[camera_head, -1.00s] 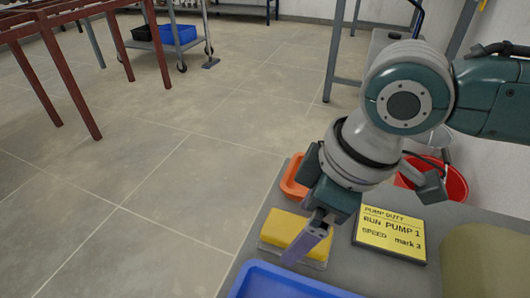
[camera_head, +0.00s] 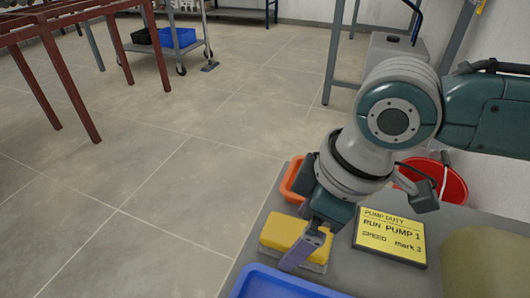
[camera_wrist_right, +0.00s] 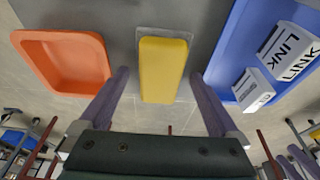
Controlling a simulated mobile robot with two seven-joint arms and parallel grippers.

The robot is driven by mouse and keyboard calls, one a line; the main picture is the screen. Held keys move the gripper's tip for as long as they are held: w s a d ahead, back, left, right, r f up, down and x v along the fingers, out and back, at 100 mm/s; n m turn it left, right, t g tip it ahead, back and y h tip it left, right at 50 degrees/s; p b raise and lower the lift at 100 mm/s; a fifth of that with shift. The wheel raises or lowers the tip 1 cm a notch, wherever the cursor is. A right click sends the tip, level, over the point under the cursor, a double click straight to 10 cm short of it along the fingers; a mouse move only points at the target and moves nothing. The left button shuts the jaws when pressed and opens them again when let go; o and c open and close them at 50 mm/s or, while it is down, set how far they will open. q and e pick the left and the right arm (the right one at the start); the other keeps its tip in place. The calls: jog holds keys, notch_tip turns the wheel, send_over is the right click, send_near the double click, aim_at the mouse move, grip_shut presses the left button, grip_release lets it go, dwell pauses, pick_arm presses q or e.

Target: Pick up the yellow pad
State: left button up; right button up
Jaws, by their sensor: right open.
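The yellow pad (camera_head: 285,234) lies on the grey bench top (camera_head: 343,270), on a pale, clear-looking base. It also shows in the right wrist view (camera_wrist_right: 163,70), centred ahead of the jaws. My right gripper (camera_head: 295,258) is above the pad and partly hides it in the head view. In the right wrist view its two fingers (camera_wrist_right: 160,90) are spread wide, one on each side of the pad, with nothing between them held. Whether the fingertips are down at the pad's height I cannot tell.
A yellow sign (camera_head: 390,236) reading RUN PUMP 1 lies on the right. A red bucket (camera_head: 453,185) stands behind the bench.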

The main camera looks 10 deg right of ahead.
jog(key=c, duration=1.5)
jog(key=shift+r, duration=0.15)
